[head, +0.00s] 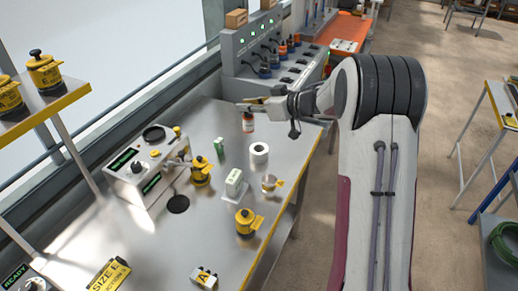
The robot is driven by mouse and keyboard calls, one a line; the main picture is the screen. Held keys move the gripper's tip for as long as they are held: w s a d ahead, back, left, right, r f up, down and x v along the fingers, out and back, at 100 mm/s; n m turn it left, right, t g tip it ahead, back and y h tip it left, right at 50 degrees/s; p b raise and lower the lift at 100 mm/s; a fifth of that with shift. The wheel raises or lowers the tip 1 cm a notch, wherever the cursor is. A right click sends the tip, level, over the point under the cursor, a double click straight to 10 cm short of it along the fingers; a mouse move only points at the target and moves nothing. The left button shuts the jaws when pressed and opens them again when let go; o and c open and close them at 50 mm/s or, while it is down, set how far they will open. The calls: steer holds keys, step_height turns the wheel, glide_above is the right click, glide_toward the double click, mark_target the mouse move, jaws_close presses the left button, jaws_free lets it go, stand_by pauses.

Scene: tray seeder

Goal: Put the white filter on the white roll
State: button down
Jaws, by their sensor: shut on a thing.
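The white roll (259,152) stands on the steel table, its round open end facing up. My gripper (250,103) is beyond it, toward the back of the table, reaching in from the right. It is shut on a small tan thing (257,100), too small and partly covered to identify for sure. A brown bottle with an orange and white label (248,124) shows just below the fingers; I cannot tell whether they touch it. I cannot clearly make out a white filter. A white block (234,184) stands in front of the roll, apart from it.
A small cup with a yellow handle (269,185), yellow-topped jars (245,222) and a green-and-white box (219,147) stand near the roll. A control box (138,170) is at the left. A grey panel machine (265,55) stands behind my gripper.

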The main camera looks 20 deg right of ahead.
steer(key=shift+w+d+f+m+t+h, duration=0.1)
steer(key=shift+w+d+m+t+h, duration=0.3)
steer(key=shift+d, duration=0.3)
steer(key=shift+w+d+m+t+h, duration=0.1)
steer(key=shift+w+d+m+h, duration=0.15)
steer(key=shift+d+m+h, duration=0.35)
steer(key=shift+w+d+f+m+t+h, duration=0.1)
steer(key=shift+w+d+m+t+h, duration=0.15)
steer(key=shift+d, duration=0.6)
steer(key=shift+f, duration=0.1)
step_height(320, 180, down, 6)
steer(key=shift+f, duration=1.85)
steer(key=shift+f, duration=0.15)
steer(key=c, duration=2)
jaws_free()
steer(key=shift+o, duration=0.2)
